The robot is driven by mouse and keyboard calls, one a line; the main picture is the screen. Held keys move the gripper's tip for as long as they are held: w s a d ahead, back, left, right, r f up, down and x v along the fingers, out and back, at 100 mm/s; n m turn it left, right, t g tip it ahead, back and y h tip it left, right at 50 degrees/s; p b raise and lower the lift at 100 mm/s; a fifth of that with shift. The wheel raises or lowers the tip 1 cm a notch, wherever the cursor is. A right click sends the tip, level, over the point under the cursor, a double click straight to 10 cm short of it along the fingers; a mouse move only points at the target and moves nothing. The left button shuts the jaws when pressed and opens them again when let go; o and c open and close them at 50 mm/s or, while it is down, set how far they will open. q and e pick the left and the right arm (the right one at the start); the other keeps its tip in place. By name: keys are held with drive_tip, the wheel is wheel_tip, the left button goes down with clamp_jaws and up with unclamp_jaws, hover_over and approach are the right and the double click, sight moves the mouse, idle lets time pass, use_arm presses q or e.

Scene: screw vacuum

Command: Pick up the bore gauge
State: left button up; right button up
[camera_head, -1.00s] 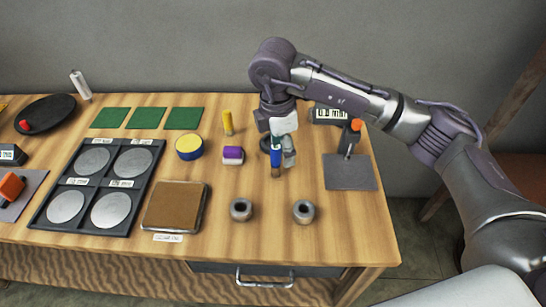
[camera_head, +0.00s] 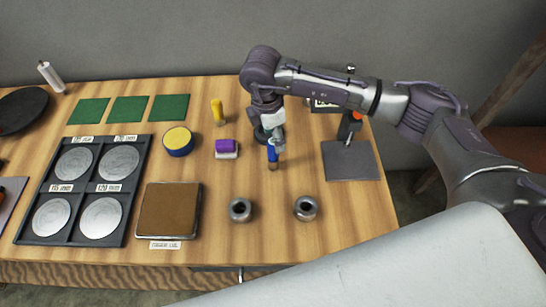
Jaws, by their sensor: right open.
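A small upright blue tool with a brown lower end (camera_head: 272,158) stands on the wooden table in the head view. It may be the bore gauge, but I cannot tell for sure. My right gripper (camera_head: 271,139) is open and points down right at its top. The fingers partly hide the tool's upper part, and I cannot tell whether they touch it. A yellow upright piece (camera_head: 217,111) stands to its left. Two grey metal rings with dark bores (camera_head: 240,210) (camera_head: 305,208) sit in front of it. My left gripper is out of view.
A purple and white block (camera_head: 226,148) and a blue-yellow round tin (camera_head: 179,141) stand left of the gripper. A stand with an orange part on a grey plate (camera_head: 349,161) is to the right. A dark tray with silver discs (camera_head: 82,187) lies left.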

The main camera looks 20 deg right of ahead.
sight(273, 155)
drive_tip(key=shift+w+f, duration=0.1)
drive_tip(key=shift+f, duration=0.15)
wheel_tip(273, 155, down, 4)
drive_tip(key=shift+f+p, duration=0.15)
drive_tip(key=shift+p, duration=0.95)
drive_tip(key=shift+d+f, duration=0.1)
drive_tip(key=shift+f, duration=0.2)
drive_tip(key=shift+c, duration=0.6)
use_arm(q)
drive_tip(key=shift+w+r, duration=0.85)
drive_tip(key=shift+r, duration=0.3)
use_arm(e)
clamp_jaws()
